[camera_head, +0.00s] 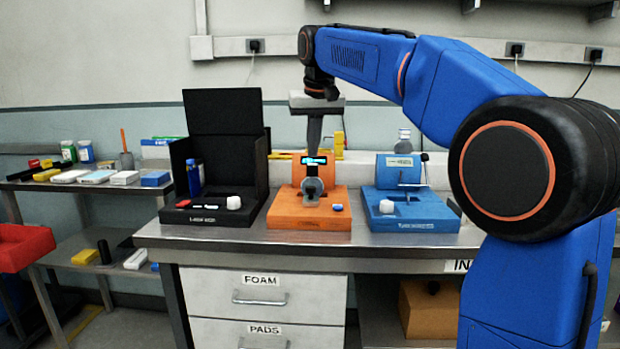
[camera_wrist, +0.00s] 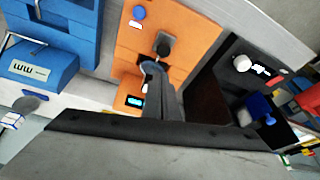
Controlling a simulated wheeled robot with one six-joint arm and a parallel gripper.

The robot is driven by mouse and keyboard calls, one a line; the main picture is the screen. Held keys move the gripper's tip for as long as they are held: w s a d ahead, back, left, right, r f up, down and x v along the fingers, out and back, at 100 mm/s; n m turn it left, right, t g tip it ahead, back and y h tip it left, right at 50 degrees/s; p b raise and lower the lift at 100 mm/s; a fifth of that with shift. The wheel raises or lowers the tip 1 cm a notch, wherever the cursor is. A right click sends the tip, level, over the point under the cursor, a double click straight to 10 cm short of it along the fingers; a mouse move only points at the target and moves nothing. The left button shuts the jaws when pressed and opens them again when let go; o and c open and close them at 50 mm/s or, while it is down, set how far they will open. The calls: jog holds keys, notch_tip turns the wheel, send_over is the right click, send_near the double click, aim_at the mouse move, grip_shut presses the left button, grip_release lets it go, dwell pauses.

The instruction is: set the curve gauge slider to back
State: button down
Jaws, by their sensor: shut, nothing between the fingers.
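An orange module (camera_head: 282,218) stands in the middle of the bench, with a small lit display (camera_head: 315,160) on its upright back block. The wrist view shows the dark knob (camera_wrist: 163,47) in a slot and the blue button (camera_wrist: 139,13). My gripper (camera_head: 314,152) points down, shut and empty, over the orange module in front of the display. In the wrist view its fingertips (camera_wrist: 152,66) appear near the knob; contact cannot be told. The module labels are too small to read surely.
A black module (camera_head: 235,217) with a raised lid stands left of the orange one. A blue module (camera_head: 440,212) stands to its right, with a white knob (camera_head: 386,206). A side shelf (camera_head: 60,187) at far left holds boxes and bottles. The bench's front strip is clear.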

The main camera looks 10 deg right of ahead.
aim_at(308, 193)
jog(key=shift+f, duration=0.1)
jog(key=x, duration=1)
dwell(0.3)
jog(key=s, duration=0.2)
jog(key=s+a, duration=0.1)
jog(key=s, duration=0.1)
jog(key=shift+s+a, duration=0.25)
jog(key=shift+s, duration=0.15)
jog(key=v, duration=1)
